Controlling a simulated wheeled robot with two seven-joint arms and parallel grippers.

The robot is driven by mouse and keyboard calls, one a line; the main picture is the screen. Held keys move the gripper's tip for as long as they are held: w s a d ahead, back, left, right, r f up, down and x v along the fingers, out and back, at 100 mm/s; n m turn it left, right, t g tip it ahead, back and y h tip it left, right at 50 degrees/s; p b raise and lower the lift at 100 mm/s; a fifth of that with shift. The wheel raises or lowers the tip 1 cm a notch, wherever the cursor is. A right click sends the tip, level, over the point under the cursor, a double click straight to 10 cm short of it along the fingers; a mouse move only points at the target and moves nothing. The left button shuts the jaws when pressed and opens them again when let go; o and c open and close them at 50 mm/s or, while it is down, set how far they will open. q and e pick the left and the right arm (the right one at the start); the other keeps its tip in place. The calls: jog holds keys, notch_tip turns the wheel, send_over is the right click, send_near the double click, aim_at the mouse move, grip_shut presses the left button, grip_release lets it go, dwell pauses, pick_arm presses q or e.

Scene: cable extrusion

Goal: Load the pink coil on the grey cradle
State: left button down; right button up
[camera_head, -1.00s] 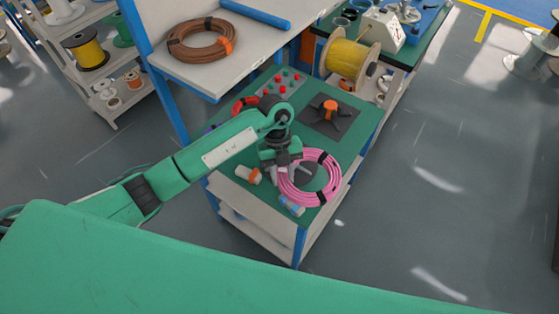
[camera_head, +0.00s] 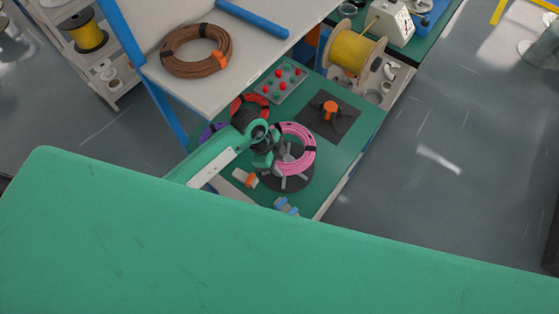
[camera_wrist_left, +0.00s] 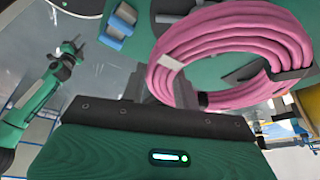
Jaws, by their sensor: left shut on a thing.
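The pink coil (camera_head: 309,160) is a bundled ring with dark bands, over the green bench top in the head view. My left gripper (camera_head: 276,158) is shut on its left side. The coil (camera_wrist_left: 190,50) also fills the upper right of the left wrist view, at the gripper (camera_wrist_left: 150,85). The grey cradle (camera_head: 294,183), with spread arms on a dark round base, lies under and just below the coil in the head view. The coil overlaps its upper part; I cannot tell whether they touch. A green arm with a gripper (camera_wrist_left: 74,46), probably my right one, shows at left in the wrist view.
An orange cradle (camera_head: 330,109) on a dark square plate (camera_head: 345,127) stands behind. A button panel (camera_head: 281,81), a red coil (camera_head: 262,101) and a purple coil (camera_head: 207,133) are nearby. An orange-and-white connector (camera_head: 245,178) and blue connectors (camera_head: 286,206) lie in front.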

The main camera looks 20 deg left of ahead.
pick_arm(q)
jog(key=shift+w+f+b, duration=0.15)
jog(key=shift+f+b, duration=3.45)
jog(key=shift+f, duration=0.25)
jog(key=shift+f+b, duration=0.3)
jog(key=shift+f, duration=0.6)
jog(key=shift+f, duration=0.5)
jog(key=c, duration=1)
grip_release()
jog(key=shift+o, duration=0.2)
